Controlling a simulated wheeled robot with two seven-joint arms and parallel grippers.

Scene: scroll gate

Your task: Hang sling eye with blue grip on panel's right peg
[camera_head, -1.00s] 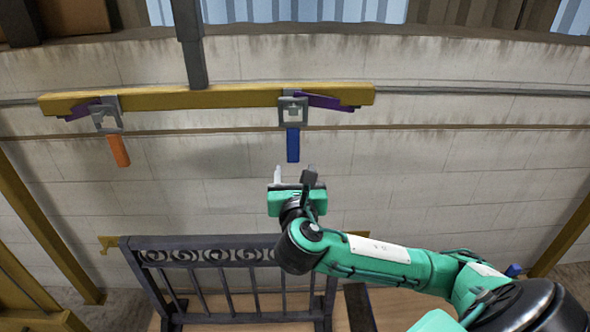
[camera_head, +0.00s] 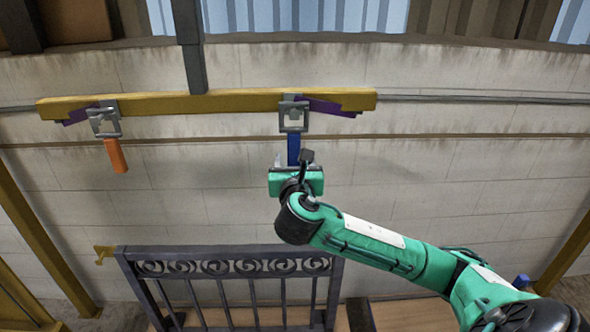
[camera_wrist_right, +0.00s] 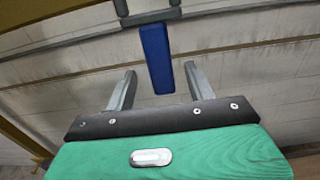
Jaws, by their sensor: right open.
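The sling eye with the blue grip (camera_head: 293,148) hangs from the right part of the yellow beam, its grey square eye (camera_head: 293,117) above the grip. My right gripper (camera_head: 292,160) is open, just below and around the lower end of the blue grip in the head view. In the right wrist view the blue grip (camera_wrist_right: 157,58) hangs between the two open fingers (camera_wrist_right: 158,90), with gaps on both sides. The dark panel (camera_head: 230,268) with a scrolled top band stands below. A yellow peg (camera_head: 104,254) sticks out at its left; its right peg is hidden behind my arm. My left gripper is out of view.
A second sling eye with an orange grip (camera_head: 116,156) hangs from the left part of the yellow beam (camera_head: 200,105). A pale block wall (camera_head: 430,180) is behind. Yellow posts stand at the left (camera_head: 40,245) and right (camera_head: 568,245).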

